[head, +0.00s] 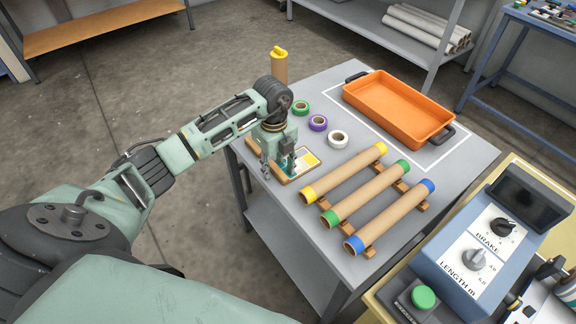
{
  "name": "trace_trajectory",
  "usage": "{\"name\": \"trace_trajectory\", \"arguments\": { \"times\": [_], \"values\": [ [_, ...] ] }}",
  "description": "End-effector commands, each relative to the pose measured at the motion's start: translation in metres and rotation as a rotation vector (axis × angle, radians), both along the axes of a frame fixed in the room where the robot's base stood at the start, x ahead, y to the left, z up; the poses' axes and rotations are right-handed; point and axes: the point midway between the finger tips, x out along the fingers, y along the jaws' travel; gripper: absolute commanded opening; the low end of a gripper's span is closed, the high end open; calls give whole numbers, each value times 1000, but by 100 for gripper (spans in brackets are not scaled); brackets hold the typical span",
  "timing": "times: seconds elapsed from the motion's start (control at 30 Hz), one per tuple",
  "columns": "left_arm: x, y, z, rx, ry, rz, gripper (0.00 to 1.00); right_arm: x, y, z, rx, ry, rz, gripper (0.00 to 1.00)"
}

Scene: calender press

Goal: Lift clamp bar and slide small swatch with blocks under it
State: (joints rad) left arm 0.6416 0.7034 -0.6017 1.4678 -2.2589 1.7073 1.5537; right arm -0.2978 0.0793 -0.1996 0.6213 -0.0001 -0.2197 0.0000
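A tan board (308,172) lies at the near left edge of the grey table. My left gripper (279,172) points down over the left part of the board. Its two fingers stand apart, with nothing clearly held between them. The gripper covers much of the board, and I cannot make out the clamp bar or whether a finger touches it. My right gripper is out of view.
Three cardboard tubes (367,198) with coloured ends lie on wooden rests. Three tape rolls (318,123) and an orange tray (395,105) stand farther back. A blue control box (478,255) is at lower right. A strip of table between board and tubes is clear.

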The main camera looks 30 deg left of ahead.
Motion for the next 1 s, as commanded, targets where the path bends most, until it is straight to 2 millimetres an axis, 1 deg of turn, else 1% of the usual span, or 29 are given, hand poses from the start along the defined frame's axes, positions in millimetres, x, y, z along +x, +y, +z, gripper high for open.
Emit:
{"name": "trace_trajectory", "arguments": {
  "times": [0.03,0.1,0.27,0.5,0.57,0.87,1.0],
  "values": [
    [0,0,0,0,0,0,39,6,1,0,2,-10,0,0],
    [0,0,0,0,0,0,39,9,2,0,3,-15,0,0],
    [0,0,0,0,0,0,25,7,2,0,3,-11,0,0],
    [0,0,0,-1,0,0,4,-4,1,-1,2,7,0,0],
    [0,0,0,-1,0,0,0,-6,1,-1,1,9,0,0],
    [0,0,1,0,-1,0,0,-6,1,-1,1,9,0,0],
    [1,0,5,-1,-2,-1,0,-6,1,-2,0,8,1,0]
  ]
}}
